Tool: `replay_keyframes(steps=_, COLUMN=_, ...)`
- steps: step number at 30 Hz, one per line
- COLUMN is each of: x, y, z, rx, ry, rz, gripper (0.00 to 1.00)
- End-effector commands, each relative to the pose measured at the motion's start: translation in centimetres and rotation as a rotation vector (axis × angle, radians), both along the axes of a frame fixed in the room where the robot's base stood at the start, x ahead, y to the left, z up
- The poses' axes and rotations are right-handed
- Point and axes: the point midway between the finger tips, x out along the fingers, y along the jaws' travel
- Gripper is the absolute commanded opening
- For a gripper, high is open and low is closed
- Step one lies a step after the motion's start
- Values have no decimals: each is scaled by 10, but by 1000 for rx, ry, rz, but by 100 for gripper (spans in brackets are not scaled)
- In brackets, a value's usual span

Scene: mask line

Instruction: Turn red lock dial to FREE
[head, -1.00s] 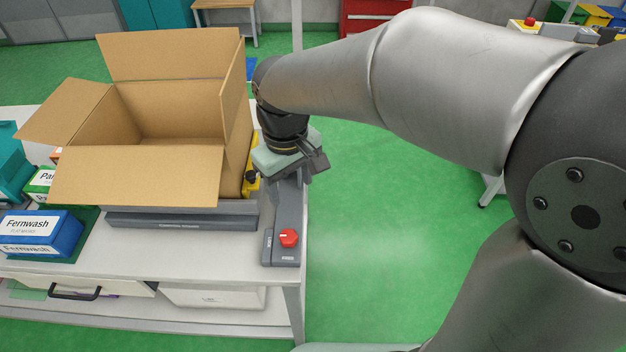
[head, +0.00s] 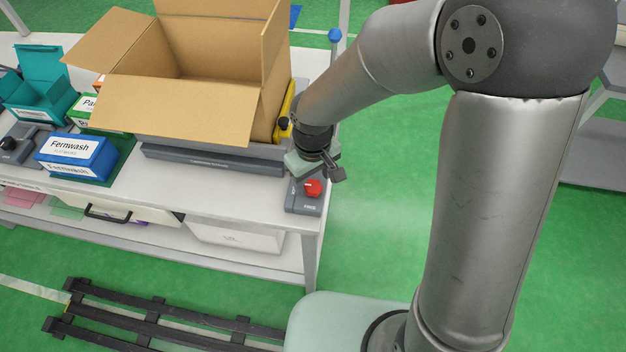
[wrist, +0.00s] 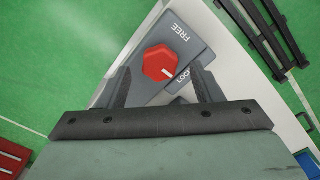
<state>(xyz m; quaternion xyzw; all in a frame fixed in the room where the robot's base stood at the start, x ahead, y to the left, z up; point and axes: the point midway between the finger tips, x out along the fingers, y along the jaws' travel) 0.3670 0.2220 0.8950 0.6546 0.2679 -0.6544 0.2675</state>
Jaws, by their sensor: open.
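The red hexagonal lock dial (head: 313,188) sits on a grey lock plate (head: 296,204) at the table's right front corner. In the wrist view the dial (wrist: 158,62) lies between my open fingers, with visible gaps on both sides. Its white mark points to the lower right, toward the partly hidden LOCK label (wrist: 178,84). The FREE label (wrist: 180,30) is at the plate's far end. My gripper (head: 330,170) is just behind the dial in the head view, pointing down. Finger depth relative to the dial is unclear.
An open cardboard box (head: 165,104) stands on a grey platform left of my gripper, with a yellow part (head: 285,108) beside it. A blue Fernwash box (head: 75,155) is at the left. The floor right of the table is clear; a dark pallet (head: 150,318) lies in front.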

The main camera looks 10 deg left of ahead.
Motion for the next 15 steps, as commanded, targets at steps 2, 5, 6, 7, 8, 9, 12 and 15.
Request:
replay_keyframes(steps=2, x=-1, y=0, z=-9, rx=-2, ry=2, rz=2, gripper=59)
replay_keyframes(steps=5, x=-1, y=0, z=-16, rx=-2, ry=2, rz=0, gripper=59)
replay_keyframes(steps=6, x=-1, y=0, z=-18, rx=-1, ry=1, rz=-1, gripper=59)
replay_keyframes(steps=7, x=0, y=0, z=-18, rx=-1, ry=1, rz=-1, gripper=59)
replay_keyframes(steps=8, x=0, y=0, z=-19, rx=-1, ry=1, rz=-1, gripper=59)
replay_keyframes(steps=9, x=0, y=0, z=-19, rx=0, ry=0, rz=-1, gripper=59)
replay_keyframes(steps=12, x=0, y=0, z=-19, rx=0, ry=0, rz=-1, gripper=59)
replay_keyframes(steps=15, x=0, y=0, z=-19, rx=0, ry=0, rz=0, gripper=57)
